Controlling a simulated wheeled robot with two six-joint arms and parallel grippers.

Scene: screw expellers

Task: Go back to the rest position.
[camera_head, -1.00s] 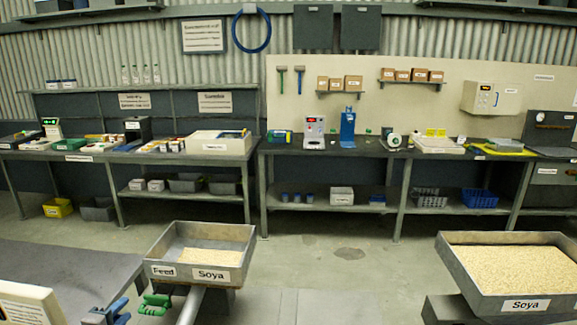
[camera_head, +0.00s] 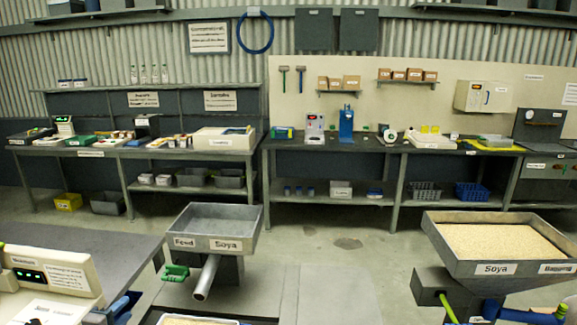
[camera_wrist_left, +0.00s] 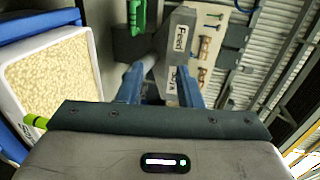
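My left gripper (camera_head: 122,306) shows as blue parts at the bottom left of the head view. In the left wrist view its two blue fingers (camera_wrist_left: 159,94) stand apart with nothing held between them. Beyond them is the grey hopper labelled Feed and Soya (camera_wrist_left: 181,45). In the head view this hopper (camera_head: 222,243) looks empty, with a pale spout (camera_head: 206,277) below. At the bottom right, blue parts (camera_head: 525,315) may belong to my right gripper; its fingers cannot be made out.
A white tray of pale grain (camera_wrist_left: 55,75) is left of my left gripper in the wrist view. A green handle (camera_head: 175,272) is beside the feed hopper. A grain-filled Soya hopper (camera_head: 495,269) stands at right. A display panel (camera_head: 55,270) stands at lower left. Open floor (camera_head: 335,240) lies between the hoppers.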

